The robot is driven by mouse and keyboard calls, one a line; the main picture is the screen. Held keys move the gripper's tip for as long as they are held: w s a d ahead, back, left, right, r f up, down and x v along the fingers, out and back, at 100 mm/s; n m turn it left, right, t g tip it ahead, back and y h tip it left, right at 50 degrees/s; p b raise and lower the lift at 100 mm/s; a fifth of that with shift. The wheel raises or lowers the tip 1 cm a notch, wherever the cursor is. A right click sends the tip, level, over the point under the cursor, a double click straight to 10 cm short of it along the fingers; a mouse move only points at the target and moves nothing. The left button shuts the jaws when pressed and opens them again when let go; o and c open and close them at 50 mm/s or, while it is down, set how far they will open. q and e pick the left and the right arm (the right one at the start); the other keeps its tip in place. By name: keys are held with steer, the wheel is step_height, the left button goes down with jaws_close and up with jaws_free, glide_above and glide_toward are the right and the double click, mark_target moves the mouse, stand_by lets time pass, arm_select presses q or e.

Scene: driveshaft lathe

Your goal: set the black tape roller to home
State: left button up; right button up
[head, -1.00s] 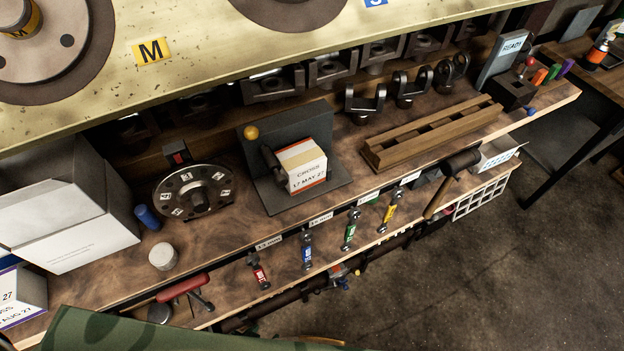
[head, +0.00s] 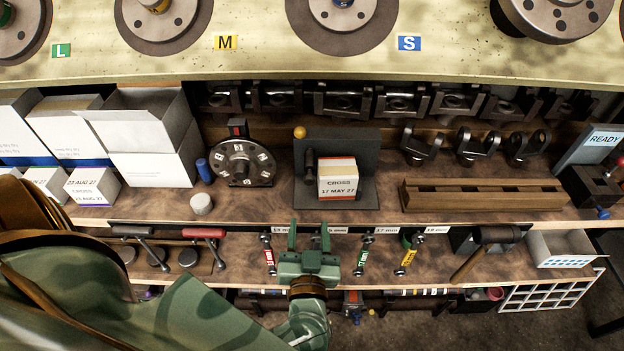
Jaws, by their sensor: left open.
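My left gripper (head: 308,236) is open, fingers pointing up the picture, in front of the rack of colour-taped tools and well right of the black handle. It covers most of the blue-taped tool. I see nothing between its fingers. No mark for home can be read. My right gripper is out of view.
My left arm covers the lower left. Red-taped (head: 269,255), green-taped (head: 363,253) and yellow-taped (head: 408,252) tools hang at the shelf front. A dial (head: 240,163), a black stand (head: 366,150), a white cylinder (head: 201,204) and a wooden block (head: 484,195) stand above. A mallet (head: 488,235) lies right.

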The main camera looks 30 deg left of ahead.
mark_target(310, 183)
arm_select(q)
steer(key=b+x, duration=0.1)
steer(key=x, duration=1.3)
steer(key=shift+w, duration=0.15)
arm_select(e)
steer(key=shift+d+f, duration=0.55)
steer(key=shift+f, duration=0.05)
